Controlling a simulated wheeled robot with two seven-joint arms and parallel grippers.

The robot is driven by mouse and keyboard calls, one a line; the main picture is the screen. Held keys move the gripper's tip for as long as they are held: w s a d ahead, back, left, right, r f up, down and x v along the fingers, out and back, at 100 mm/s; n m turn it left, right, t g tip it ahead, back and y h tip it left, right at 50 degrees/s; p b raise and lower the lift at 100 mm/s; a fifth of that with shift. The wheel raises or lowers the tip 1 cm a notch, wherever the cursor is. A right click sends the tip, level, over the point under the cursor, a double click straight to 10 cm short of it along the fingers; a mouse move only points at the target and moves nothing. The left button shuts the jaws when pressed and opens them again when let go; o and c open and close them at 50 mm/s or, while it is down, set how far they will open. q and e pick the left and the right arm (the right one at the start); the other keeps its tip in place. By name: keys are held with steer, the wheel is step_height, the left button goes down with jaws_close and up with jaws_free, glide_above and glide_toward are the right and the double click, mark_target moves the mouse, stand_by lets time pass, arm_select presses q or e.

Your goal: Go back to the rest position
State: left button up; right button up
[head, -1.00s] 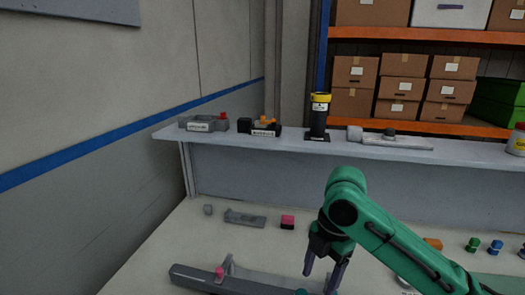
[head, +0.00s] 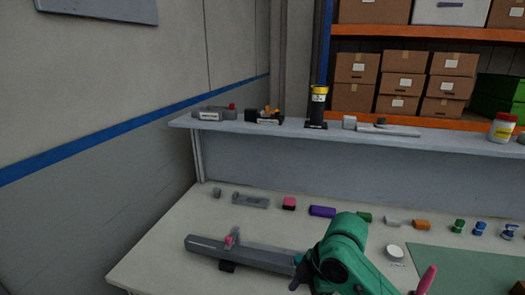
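My green arm (head: 343,255), which comes in at the bottom, hides most of its own gripper; I take it to be my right arm. A dark finger-like piece shows at its left edge, and whether the gripper is open or shut cannot be seen. My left gripper is out of view. A long dark grey dashboard beam (head: 255,257) lies on the table just left of the arm, its right end partly hidden. A small pink part (head: 229,240) sits on its bracket near the left end.
A row along the table's back holds a grey bracket (head: 250,201), a pink block (head: 289,204), a purple part (head: 322,211) and several small coloured parts. A white disc (head: 393,250) and a green mat (head: 465,268) lie right of the arm. A shelf (head: 270,128) runs behind.

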steer(key=s+d+f+m+t+h, duration=0.3)
steer(key=s+d+f+m+h, duration=0.1)
steer(key=s+d+f+m, duration=1.05)
step_height(320, 180, down, 20)
steer(key=m+g, duration=0.1)
steer(key=m, duration=0.2)
steer(key=s+d+f+g, duration=0.1)
steer(key=s+d+f, duration=0.2)
steer(key=s+f, duration=1.2)
steer(key=shift+s+d+n+g, duration=0.15)
steer(key=shift+s+n+g, duration=0.2)
steer(key=shift+s, duration=0.65)
